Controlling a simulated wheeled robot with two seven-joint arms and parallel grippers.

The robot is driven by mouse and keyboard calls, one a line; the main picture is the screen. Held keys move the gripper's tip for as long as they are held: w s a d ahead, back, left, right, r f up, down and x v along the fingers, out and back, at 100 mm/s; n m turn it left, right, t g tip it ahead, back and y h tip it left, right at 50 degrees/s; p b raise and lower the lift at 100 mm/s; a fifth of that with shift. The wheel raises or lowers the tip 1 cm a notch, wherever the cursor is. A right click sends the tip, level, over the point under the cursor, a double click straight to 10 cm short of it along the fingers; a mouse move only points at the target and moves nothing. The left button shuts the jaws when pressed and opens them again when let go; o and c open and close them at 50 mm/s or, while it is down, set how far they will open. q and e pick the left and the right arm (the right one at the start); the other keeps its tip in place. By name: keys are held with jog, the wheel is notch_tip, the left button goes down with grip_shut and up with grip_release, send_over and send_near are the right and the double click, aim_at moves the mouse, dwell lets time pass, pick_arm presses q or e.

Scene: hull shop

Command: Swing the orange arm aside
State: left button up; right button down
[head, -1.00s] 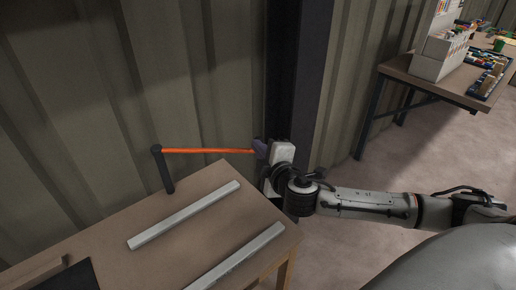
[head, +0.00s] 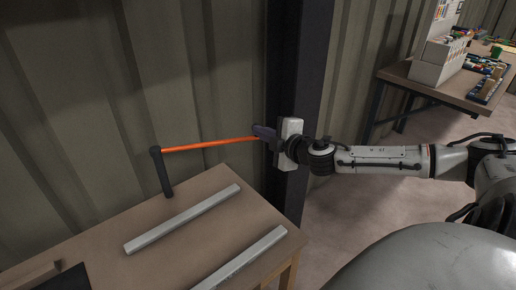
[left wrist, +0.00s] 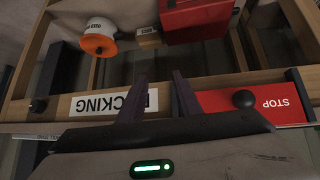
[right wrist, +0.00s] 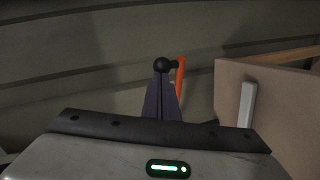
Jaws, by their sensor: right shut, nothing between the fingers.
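The orange arm (head: 210,145) runs from the top of a black post (head: 162,172) on the wooden table's far edge to my right gripper (head: 262,132). In the right wrist view, its dark fingers (right wrist: 162,98) are together and empty, with a black ball (right wrist: 164,65) at their tips and the orange arm (right wrist: 180,76) just right of it. The fingers are at the arm's free end; I cannot tell whether they touch it. My left gripper (left wrist: 158,95) shows only in the left wrist view, its two fingers apart with nothing between them.
Two pale bars (head: 184,218) lie on the wooden table (head: 120,262). A dark upright column (head: 290,75) and ribbed wall stand close behind. The left wrist view shows a wooden frame (left wrist: 60,106), a red STOP panel (left wrist: 265,102), a red box (left wrist: 195,18) and an orange-white spool (left wrist: 101,36).

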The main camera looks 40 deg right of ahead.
jog(key=a+p+v, duration=0.1)
jog(key=p+v, duration=0.1)
jog(key=v, duration=0.4)
jog(key=a+p+v, duration=0.1)
jog(key=p+v, duration=0.2)
jog(key=v, duration=0.3)
jog(key=shift+a+r, duration=0.35)
jog(key=shift+r, duration=0.1)
jog(key=shift+s, duration=0.1)
